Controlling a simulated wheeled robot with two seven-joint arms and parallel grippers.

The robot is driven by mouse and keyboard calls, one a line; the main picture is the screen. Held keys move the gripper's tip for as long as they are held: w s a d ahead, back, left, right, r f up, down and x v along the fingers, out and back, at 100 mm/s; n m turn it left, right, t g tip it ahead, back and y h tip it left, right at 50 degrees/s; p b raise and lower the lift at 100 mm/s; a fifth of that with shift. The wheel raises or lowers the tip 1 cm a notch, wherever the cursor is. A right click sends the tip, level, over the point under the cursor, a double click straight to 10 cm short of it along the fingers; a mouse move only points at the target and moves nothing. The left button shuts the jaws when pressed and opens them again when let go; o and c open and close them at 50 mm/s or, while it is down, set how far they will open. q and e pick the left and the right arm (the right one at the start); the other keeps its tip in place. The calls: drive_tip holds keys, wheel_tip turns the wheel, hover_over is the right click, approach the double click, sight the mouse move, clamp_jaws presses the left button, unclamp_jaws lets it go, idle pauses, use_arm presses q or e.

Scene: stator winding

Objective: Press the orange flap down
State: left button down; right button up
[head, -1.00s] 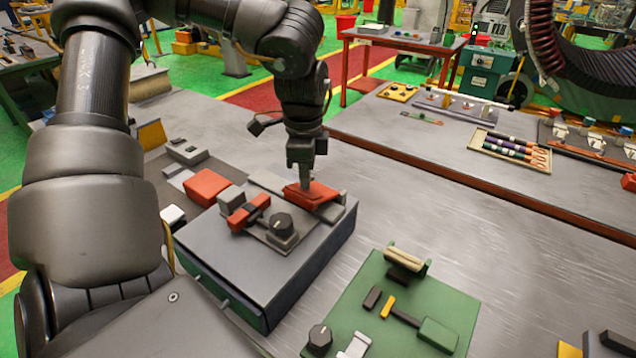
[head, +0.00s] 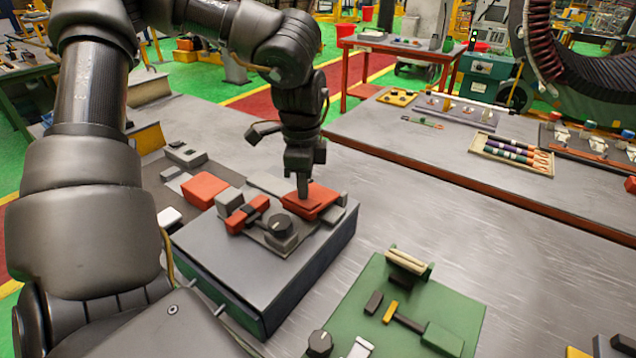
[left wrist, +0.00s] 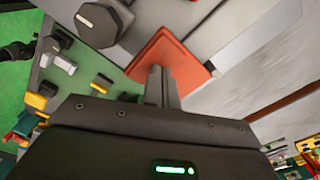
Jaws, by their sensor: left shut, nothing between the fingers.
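The orange flap (head: 322,203) sits at the back right of the grey box (head: 232,262) in the head view. It also shows in the left wrist view (left wrist: 166,58) as a flat orange plate. My left gripper (head: 303,194) points straight down with its fingers closed and empty. Its tips are at the flap's upper face and appear to touch it; the exact contact is hard to tell. In the left wrist view the closed fingers (left wrist: 160,80) overlap the flap and hide part of it. My right gripper is out of view.
A dark knob (head: 280,226) and a red-orange lever (head: 244,213) stand left of the flap on the box. A larger orange block (head: 204,188) lies behind them. A green board (head: 408,290) with small parts is at front right. Bare tabletop lies right of the box.

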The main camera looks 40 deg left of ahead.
use_arm(q)
drive_tip(key=shift+s+f+b, duration=0.1)
drive_tip(key=shift+f+b, duration=0.6)
drive_tip(key=shift+f, duration=0.05)
drive_tip(key=shift+r+p, duration=0.55)
drive_tip(key=shift+r, duration=0.2)
wheel_tip(320, 180, up, 7)
drive_tip(key=p, duration=0.3)
drive_tip(key=shift+f, duration=0.1)
